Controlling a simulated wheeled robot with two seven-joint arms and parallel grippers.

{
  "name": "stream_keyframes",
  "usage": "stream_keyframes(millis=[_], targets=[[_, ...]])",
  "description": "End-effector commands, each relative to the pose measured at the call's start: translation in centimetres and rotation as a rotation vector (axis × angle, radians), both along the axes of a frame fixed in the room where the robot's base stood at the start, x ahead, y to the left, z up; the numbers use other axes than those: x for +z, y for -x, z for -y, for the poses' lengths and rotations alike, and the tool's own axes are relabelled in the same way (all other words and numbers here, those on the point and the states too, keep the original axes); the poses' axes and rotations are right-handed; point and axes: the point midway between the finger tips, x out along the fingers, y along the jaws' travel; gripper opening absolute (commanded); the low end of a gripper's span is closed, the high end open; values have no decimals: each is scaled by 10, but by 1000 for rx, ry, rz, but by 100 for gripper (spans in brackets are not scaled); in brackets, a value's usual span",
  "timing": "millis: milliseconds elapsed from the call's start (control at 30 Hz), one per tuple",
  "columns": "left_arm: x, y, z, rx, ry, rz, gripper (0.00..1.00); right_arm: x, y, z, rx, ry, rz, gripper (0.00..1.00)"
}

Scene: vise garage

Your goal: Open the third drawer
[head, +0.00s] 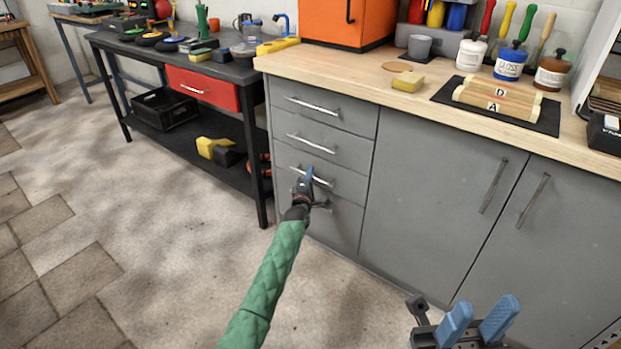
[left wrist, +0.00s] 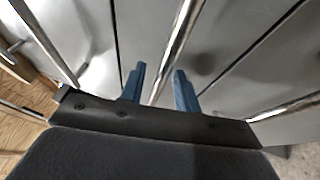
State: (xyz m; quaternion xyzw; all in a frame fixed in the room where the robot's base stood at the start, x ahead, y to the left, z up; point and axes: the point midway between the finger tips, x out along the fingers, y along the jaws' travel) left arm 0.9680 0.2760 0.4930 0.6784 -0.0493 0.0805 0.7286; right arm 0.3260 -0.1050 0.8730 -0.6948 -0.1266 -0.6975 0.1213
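The grey cabinet has a stack of drawers with bar handles at its left end. The third drawer (head: 343,188) looks shut, flush with the front. My left gripper (head: 308,176) is at its handle (head: 325,181), partly covering it. In the left wrist view, the blue fingers (left wrist: 159,86) are apart, with a metal bar handle (left wrist: 178,45) running between them. Contact with the bar cannot be told. My right gripper (head: 480,322) is open and empty, low in front of the cabinet doors.
The first drawer handle (head: 312,106) and second drawer handle (head: 311,143) are above. Cabinet doors (head: 430,190) are to the right. A black workbench (head: 262,160) with a red drawer (head: 203,88) stands left. The floor (head: 170,240) in front is clear.

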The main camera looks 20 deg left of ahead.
Motion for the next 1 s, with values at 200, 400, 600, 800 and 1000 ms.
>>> stream_keyframes(millis=[200, 400, 600, 800, 1000], targets=[[0, 0, 0, 0, 0, 0, 0, 0, 0, 0, 0, 0, -1, 36], [0, 0, 0, 0, 0, 0, 0, -1, 0, -1, 1, 0, -4, 36], [0, 4, -1, 0, 0, -1, 0, 0, 0, -1, -1, 1, -7, 36], [0, 15, -6, 0, 0, -2, 0, 3, 1, 0, -11, 7, -9, 36], [0, 29, -11, 0, -1, -2, 0, 7, 2, 1, -24, 15, -11, 36]])
